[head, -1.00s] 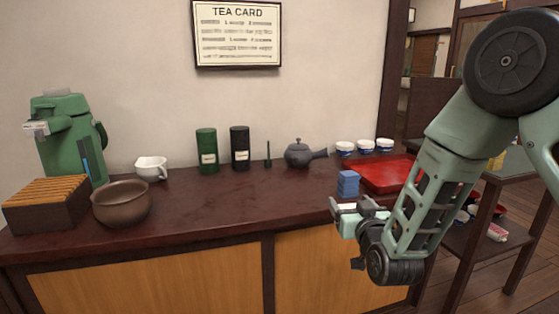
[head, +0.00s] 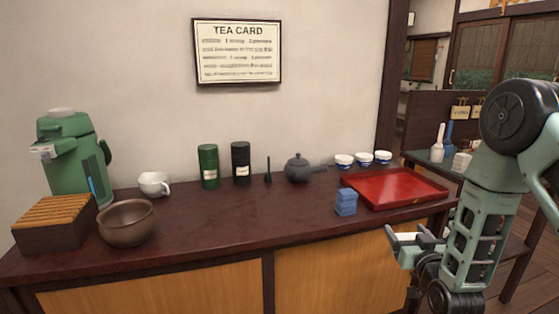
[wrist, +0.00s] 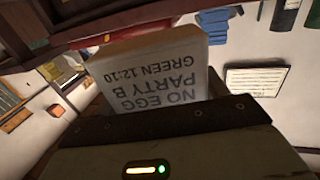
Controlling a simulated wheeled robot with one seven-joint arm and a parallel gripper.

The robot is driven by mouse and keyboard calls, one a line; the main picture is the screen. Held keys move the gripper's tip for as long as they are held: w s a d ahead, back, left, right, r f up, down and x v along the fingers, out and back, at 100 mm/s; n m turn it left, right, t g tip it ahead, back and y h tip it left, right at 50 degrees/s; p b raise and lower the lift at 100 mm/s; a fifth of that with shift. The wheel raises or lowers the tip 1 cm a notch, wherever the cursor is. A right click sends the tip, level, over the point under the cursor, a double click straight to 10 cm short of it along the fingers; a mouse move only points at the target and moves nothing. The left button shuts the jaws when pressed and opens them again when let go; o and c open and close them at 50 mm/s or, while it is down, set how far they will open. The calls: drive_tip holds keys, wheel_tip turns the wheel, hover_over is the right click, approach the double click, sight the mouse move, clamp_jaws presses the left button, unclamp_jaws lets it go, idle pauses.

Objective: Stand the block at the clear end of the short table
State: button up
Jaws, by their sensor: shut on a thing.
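My gripper (head: 416,240) is in front of the right end of the long dark counter, in the head view. It is shut on a pale block (wrist: 150,68) printed "NO EGG PARTY B GREEN 12:10", which fills the middle of the wrist view with its lettering upside down. The block's lower end is hidden behind the dark jaw edge. In the head view the block is too small to make out clearly. A dark table (head: 415,156) with bottles on it stands at the right, partly behind my arm; I cannot tell whether it is the short table.
The counter (head: 240,225) holds a red tray (head: 432,187), a blue stack (head: 346,202), a teapot (head: 298,169), several cups, two canisters, a brown bowl (head: 127,223) and a green dispenser (head: 66,150). Its front middle is clear. Floor shows at the far right.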

wheel_tip(320, 180, up, 18)
drive_tip(key=p, duration=1.6)
drive_tip(key=shift+r, duration=0.2)
drive_tip(key=shift+a+f, duration=0.1)
